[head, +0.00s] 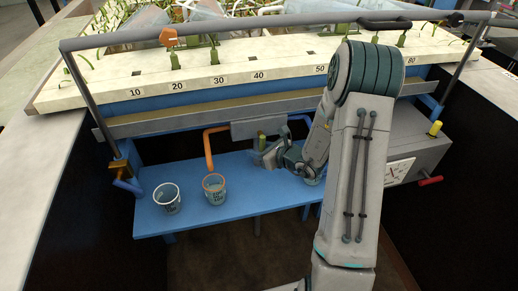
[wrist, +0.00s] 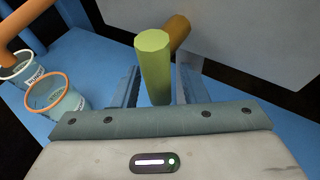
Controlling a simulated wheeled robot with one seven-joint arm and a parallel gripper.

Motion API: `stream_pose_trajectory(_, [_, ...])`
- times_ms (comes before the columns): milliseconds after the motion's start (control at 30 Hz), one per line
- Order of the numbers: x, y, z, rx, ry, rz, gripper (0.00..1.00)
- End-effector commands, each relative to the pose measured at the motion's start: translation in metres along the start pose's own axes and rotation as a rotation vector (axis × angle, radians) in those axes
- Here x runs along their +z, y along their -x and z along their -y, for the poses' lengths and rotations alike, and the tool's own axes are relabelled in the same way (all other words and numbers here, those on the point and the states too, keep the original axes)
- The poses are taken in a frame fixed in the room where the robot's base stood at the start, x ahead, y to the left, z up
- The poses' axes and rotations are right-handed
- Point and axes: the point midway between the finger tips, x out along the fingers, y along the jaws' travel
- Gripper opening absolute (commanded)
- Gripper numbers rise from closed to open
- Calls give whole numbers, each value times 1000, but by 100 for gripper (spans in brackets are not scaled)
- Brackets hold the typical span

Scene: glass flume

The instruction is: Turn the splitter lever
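The splitter lever is a yellow-green handle (head: 262,141) at the front of the grey splitter box (head: 244,131), under the flume's edge. In the wrist view the lever (wrist: 154,66) stands between the two fingers of my gripper (wrist: 159,88), with a visible gap to the finger on each side. My gripper (head: 268,152) is open around the lever. An orange-brown stub (wrist: 180,33) shows behind the lever in the wrist view. An orange pipe (head: 208,148) leaves the box's left side, and a blue pipe (head: 300,118) its right side.
On the blue bench (head: 248,190) stand a white-rimmed bucket (head: 167,199), an orange-rimmed bucket (head: 214,190) and another bucket (head: 312,177) partly behind my arm. A grey cabinet (head: 430,155) with a yellow knob and red handle is at right. A rail (head: 230,22) runs above.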

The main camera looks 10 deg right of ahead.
Motion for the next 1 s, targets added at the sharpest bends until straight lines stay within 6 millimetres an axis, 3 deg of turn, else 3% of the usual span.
stream_pose_trajectory(167, [0, 18, 1, -3, 0, 0, 40])
stream_pose_trajectory(633, [0, 118, 1, -5, -1, 0, 40])
stream_pose_trajectory(800, [0, 134, 1, -3, 0, 0, 40])
stream_pose_trajectory(1000, [0, 138, 0, -1, 0, 0, 40])
